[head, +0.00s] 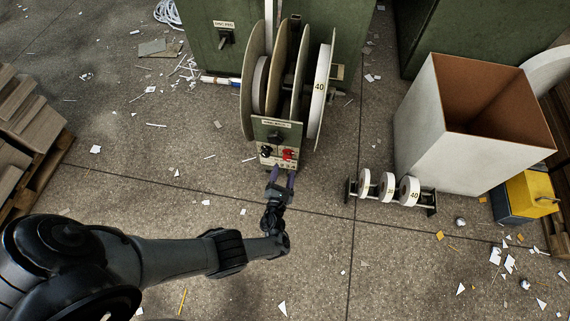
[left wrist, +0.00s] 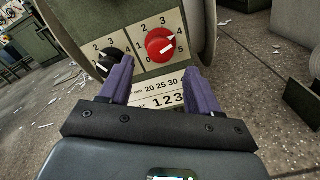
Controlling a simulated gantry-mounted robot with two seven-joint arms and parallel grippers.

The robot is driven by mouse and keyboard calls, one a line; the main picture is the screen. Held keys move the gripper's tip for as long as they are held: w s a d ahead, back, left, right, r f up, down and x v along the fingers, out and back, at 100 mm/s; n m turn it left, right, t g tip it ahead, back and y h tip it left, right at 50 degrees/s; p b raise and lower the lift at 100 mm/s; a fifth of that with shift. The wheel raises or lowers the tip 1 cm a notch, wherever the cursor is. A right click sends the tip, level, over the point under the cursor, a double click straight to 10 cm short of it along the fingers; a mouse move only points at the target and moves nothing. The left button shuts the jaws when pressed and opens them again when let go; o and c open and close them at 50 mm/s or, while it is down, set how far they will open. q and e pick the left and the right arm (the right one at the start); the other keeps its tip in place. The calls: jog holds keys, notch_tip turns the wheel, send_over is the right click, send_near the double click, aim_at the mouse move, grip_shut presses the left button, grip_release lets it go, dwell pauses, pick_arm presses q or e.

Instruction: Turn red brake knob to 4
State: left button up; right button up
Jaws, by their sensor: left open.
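The red brake knob (head: 288,154) is on the front panel of the reel stand, right of a black knob (head: 266,152). In the left wrist view the red knob (left wrist: 160,45) has white marks on its face, one slanting to the upper right. Numbers ring it, but which one it points at I cannot tell for sure. The black knob (left wrist: 114,67) is partly hidden by a finger. My left gripper (head: 282,174) is open and empty, just in front of the panel and below the red knob. In the left wrist view its purple fingers (left wrist: 160,78) are apart, with the knob beyond them. My right gripper is out of view.
Large reels (head: 318,92) stand above the panel. A low rack of small rolls (head: 387,188), a tall open box (head: 430,150) and a yellow case (head: 532,193) are to the right. A pallet of boards (head: 25,150) is at left. Scraps litter the floor.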

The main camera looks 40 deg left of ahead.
pick_arm(q)
jog(key=p+v, duration=0.1)
jog(key=v, duration=0.5)
dwell(0.3)
